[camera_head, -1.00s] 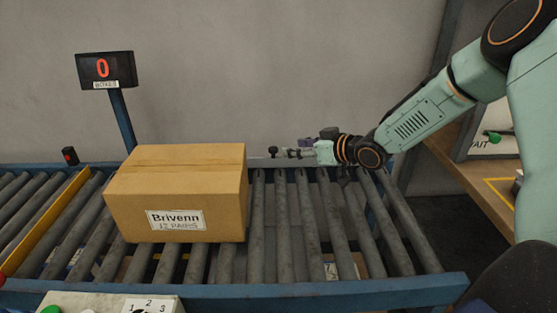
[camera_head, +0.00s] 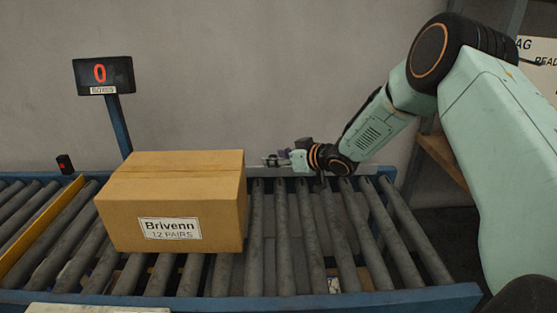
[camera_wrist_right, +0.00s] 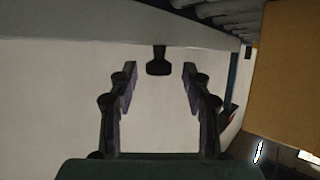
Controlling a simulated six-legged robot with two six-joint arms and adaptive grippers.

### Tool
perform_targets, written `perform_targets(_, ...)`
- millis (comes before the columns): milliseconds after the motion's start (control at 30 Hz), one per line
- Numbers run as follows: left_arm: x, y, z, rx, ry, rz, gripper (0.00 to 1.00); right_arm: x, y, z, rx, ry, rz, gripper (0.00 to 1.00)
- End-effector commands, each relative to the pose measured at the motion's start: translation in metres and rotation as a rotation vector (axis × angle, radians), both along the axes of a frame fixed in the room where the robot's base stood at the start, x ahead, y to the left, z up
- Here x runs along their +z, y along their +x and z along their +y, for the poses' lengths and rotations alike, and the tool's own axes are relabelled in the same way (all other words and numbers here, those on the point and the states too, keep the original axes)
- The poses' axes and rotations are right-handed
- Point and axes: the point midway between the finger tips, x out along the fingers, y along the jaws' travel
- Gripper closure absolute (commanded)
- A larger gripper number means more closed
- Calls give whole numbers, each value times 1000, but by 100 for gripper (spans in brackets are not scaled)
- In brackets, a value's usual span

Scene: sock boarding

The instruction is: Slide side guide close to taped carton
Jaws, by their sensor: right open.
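The taped carton (camera_head: 170,215), brown with a "Brivenn 12 PAIRS" label, sits on the rollers; its side shows at the right of the right wrist view (camera_wrist_right: 290,80). The side guide (camera_head: 365,172) looks like a pale bar along the conveyor's far edge, partly behind my arm; in the right wrist view it seems to be the pale strip at the top (camera_wrist_right: 90,20). A black knob (camera_wrist_right: 158,62) shows just below that strip. My right gripper (camera_head: 269,161) is open behind the carton's right side, its fingers (camera_wrist_right: 160,80) on either side of the knob. Contact is unclear.
A yellow bar (camera_head: 40,228) crosses the rollers at left. Rollers (camera_head: 335,235) right of the carton are clear. A plain wall is behind.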

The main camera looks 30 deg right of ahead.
Motion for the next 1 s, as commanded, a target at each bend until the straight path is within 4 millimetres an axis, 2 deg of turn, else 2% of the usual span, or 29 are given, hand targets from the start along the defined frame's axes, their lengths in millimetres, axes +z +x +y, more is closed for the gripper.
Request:
perform_targets(133, 0, 0, 0, 0, 0, 0, 60, 0, 0, 0, 0, 0, 0, 51)
perform_targets(700, 0, 0, 0, 0, 0, 0, 60, 1, 0, 0, 0, -1, -1, 100)
perform_targets(1000, 0, 0, 0, 0, 0, 0, 60, 1, 0, 0, -1, -1, -1, 100)
